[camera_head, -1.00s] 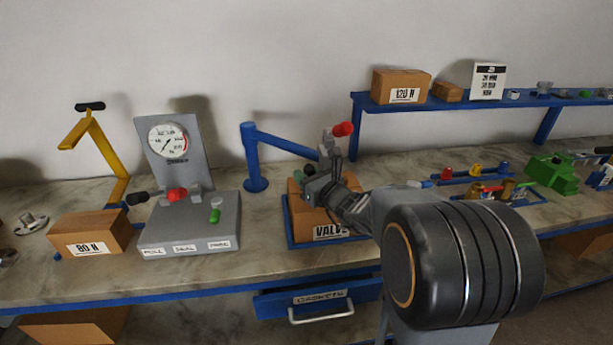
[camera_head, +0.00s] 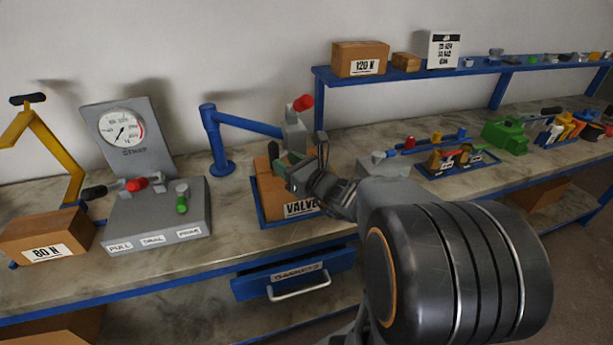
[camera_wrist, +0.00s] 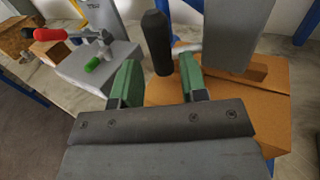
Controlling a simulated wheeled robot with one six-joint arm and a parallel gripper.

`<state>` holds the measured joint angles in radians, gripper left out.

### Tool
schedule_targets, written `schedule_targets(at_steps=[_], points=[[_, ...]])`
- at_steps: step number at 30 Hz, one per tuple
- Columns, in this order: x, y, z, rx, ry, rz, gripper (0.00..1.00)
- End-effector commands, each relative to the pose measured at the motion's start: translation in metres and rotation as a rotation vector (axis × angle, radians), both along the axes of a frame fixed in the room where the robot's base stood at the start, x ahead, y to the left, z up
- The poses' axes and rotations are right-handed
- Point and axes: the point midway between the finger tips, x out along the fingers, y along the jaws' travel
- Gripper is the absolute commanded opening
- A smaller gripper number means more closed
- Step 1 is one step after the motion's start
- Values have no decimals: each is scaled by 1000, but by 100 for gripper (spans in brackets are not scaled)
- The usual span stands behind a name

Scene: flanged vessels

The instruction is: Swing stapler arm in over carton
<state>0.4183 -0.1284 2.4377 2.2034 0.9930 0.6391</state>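The stapler arm is a blue bar (camera_head: 247,125) on a blue post (camera_head: 214,143) at the back of the bench. Its grey head (camera_head: 294,134) has a red knob (camera_head: 303,103) on top and shows large in the wrist view (camera_wrist: 238,32). A black handle (camera_wrist: 157,40) hangs beside the head. The VALVE carton (camera_head: 268,187) sits in a blue tray, close by the head; its flaps (camera_wrist: 272,88) show below the head in the wrist view. My gripper (camera_wrist: 160,82) is open, its green fingers on either side of the handle's lower end. Contact cannot be told.
A gauge stand (camera_head: 155,215) with red and green levers is left of the carton, beside an 80 N box (camera_head: 45,235). An open drawer (camera_head: 295,280) juts out below. A blue shelf (camera_head: 450,75) and a parts tray (camera_head: 452,165) are to the right.

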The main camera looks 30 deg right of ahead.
Motion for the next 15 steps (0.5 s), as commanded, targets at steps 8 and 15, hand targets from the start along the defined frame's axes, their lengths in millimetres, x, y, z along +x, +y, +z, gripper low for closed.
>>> schedule_targets(at_steps=[8,15], points=[[-50,-17,-3,-3,-2,-4,39],[-67,-23,-2,-2,-1,-1,39]])
